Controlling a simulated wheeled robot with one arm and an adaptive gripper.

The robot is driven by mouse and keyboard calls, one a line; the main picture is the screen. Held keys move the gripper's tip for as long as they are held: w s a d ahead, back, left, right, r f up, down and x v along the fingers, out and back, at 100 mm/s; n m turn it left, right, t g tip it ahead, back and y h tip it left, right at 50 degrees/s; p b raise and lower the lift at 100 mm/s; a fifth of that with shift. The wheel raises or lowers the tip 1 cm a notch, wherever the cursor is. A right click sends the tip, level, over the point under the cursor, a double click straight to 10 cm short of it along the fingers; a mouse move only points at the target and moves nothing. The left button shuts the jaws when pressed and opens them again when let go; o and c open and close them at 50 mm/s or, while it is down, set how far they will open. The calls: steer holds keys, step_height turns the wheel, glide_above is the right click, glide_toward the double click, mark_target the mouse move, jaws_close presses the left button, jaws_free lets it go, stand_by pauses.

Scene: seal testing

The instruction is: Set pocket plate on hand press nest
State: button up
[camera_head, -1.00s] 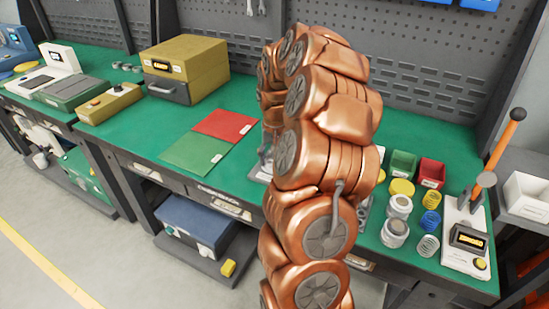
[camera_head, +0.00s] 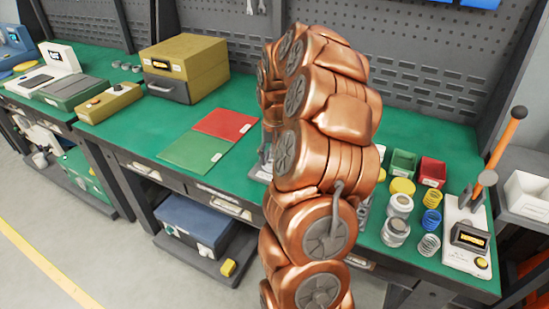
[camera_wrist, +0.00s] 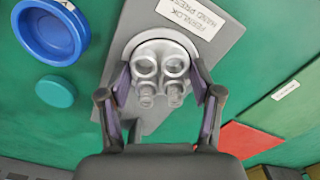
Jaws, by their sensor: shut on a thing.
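In the wrist view my gripper (camera_wrist: 160,82) is shut on the pocket plate (camera_wrist: 161,57), a pale grey piece with several round pockets, held between its two fingers. The plate is over the round light nest (camera_wrist: 133,43) of the hand press (camera_wrist: 218,50), a grey base with a white "HAND PRESS" label. The plate covers most of the nest, and I cannot tell whether they touch. In the head view my copper arm hides the gripper, the plate and the nest.
A blue round dish (camera_wrist: 50,32) and a teal disc (camera_wrist: 55,91) lie left of the press. Red (camera_head: 225,123) and green (camera_head: 192,152) mats lie on the bench. Springs, jars and bins crowd the right, beside an orange-handled device (camera_head: 466,235).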

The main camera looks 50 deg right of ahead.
steer(key=o, duration=1.3)
step_height(320, 180, up, 9)
steer(key=p, duration=0.2)
stand_by(0.6)
